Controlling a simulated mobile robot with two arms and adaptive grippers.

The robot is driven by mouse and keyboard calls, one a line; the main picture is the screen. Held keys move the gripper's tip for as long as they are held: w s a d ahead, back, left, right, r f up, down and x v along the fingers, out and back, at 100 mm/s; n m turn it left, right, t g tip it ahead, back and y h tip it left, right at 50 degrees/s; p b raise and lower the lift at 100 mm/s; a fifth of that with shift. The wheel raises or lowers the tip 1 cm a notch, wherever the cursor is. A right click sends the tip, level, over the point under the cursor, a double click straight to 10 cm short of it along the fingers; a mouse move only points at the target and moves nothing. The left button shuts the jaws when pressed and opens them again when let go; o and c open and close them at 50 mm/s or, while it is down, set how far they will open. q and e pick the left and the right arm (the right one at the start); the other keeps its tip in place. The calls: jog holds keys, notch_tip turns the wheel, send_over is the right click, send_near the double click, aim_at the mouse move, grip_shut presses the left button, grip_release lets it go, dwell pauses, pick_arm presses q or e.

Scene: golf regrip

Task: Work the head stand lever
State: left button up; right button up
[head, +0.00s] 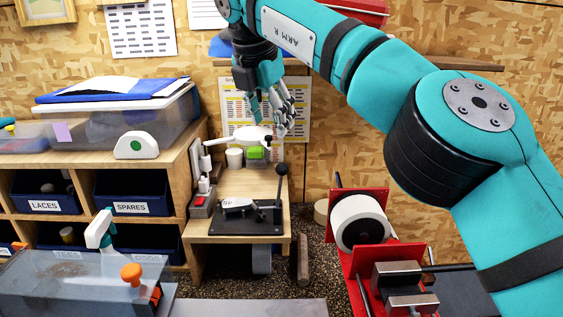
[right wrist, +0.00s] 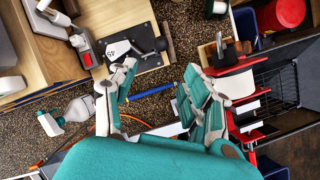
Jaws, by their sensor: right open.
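The head stand is a black plate fixture (head: 240,220) with a white label, on the front of a small wooden bench. In the right wrist view the plate (right wrist: 143,62) and the dark knob (right wrist: 161,44) lie beyond the fingertips. My right gripper (head: 269,112) is open and empty, pointing down. In the head view it appears above the lever, apart from it. Its spread fingers also show in the right wrist view (right wrist: 160,72). My left gripper is not in view.
Behind the fixture are a white lamp-like arm (head: 240,140) and a green-topped block (head: 255,154). A red stand with a white roll (head: 359,222) is to the right. Shelves with blue bins (head: 131,193) and a clear tub (head: 120,118) are left.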

aim_at(280, 167)
jog(key=p+x, duration=0.2)
jog(key=x, duration=1.1)
jog(key=shift+p, duration=0.4)
jog(key=p+x, duration=0.1)
jog(key=x, duration=0.2)
jog(key=shift+f, duration=0.45)
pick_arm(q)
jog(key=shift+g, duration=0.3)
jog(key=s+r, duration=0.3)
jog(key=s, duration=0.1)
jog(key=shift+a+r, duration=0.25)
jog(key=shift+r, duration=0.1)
pick_arm(e)
jog(key=shift+c, duration=0.3)
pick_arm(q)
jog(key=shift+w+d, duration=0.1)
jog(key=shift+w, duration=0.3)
pick_arm(e)
grip_shut()
jog(key=shift+w, duration=0.1)
